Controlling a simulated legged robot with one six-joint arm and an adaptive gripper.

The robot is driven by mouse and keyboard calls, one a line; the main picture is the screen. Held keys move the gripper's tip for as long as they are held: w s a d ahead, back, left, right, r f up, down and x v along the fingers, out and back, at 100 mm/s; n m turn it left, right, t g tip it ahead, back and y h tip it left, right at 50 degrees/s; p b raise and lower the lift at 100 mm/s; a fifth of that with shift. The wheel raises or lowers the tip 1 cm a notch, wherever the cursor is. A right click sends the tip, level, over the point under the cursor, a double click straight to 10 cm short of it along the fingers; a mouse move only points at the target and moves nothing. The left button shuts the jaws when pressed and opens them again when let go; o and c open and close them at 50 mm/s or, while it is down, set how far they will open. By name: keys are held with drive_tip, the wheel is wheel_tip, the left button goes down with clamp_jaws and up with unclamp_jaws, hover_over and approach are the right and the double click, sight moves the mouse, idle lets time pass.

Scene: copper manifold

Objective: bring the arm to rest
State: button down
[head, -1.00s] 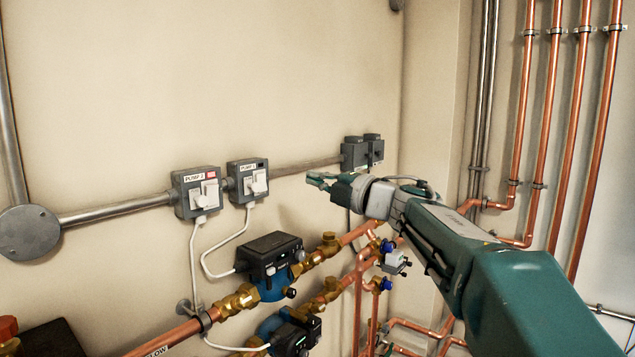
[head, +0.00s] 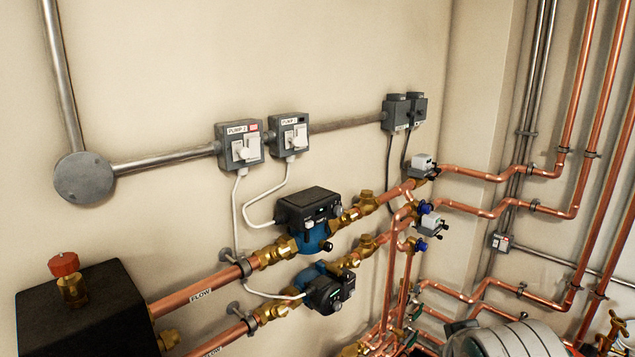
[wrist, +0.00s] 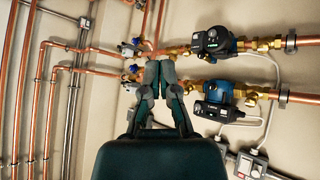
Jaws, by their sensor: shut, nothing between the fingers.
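In the wrist view my gripper (wrist: 160,68) is shut, its two fingers meeting at the tips with nothing between them. It shows in front of the copper pipework, and that view appears upside down. The fingertips cover part of the pipes behind; I cannot tell the exact gap, but no contact shows. In the head view a grey and dark green part of my arm (head: 505,340) shows low at the bottom edge, right of the middle. My gripper cannot be made out clearly there.
Two pump switches (head: 241,147) sit on the wall conduit. Two blue-bodied pumps (head: 312,238) sit on the copper flow pipes (head: 196,294). A black box with a red-capped fitting (head: 66,266) stands at lower left. Copper risers (head: 574,90) line the right wall. The upper wall is bare.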

drive_tip(key=s+a+f+m+g+y, duration=0.1)
drive_tip(key=s+a+f+g, duration=0.1)
drive_tip(key=s+f, duration=0.4)
drive_tip(key=shift+s+a+g+y, duration=0.3)
drive_tip(key=shift+s+g, duration=0.2)
drive_tip(key=shift+s, duration=0.25)
drive_tip(key=shift+d, duration=0.1)
